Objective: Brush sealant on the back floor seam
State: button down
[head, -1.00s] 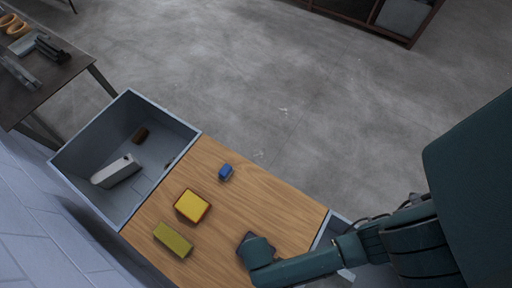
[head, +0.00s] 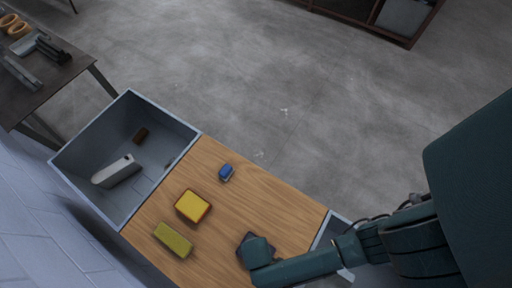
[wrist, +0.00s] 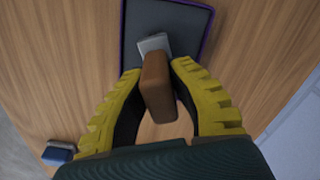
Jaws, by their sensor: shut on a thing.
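My gripper (wrist: 158,100) has yellow ribbed fingers and is shut on the brown handle of a brush (wrist: 157,85). The brush's grey metal collar (wrist: 153,44) points over a dark flat tray (wrist: 182,18) with a purple rim. The bristles are hidden, so I cannot tell whether they touch the tray. In the head view my wrist covers most of the tray (head: 243,240) on the wooden bench (head: 240,205). A grey open box (head: 85,185) stands at the bench's left end. I cannot make out a floor seam or sealant clearly.
On the bench are a yellow block (head: 192,206), an olive block (head: 173,239) and a blue block (head: 226,172). Another grey box (head: 332,230) is partly hidden at the right end.

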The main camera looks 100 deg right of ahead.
jog(key=shift+r+p, duration=2.65)
jog(key=shift+p, duration=0.1)
jog(key=shift+r+b, duration=0.3)
jog(key=shift+r, duration=0.55)
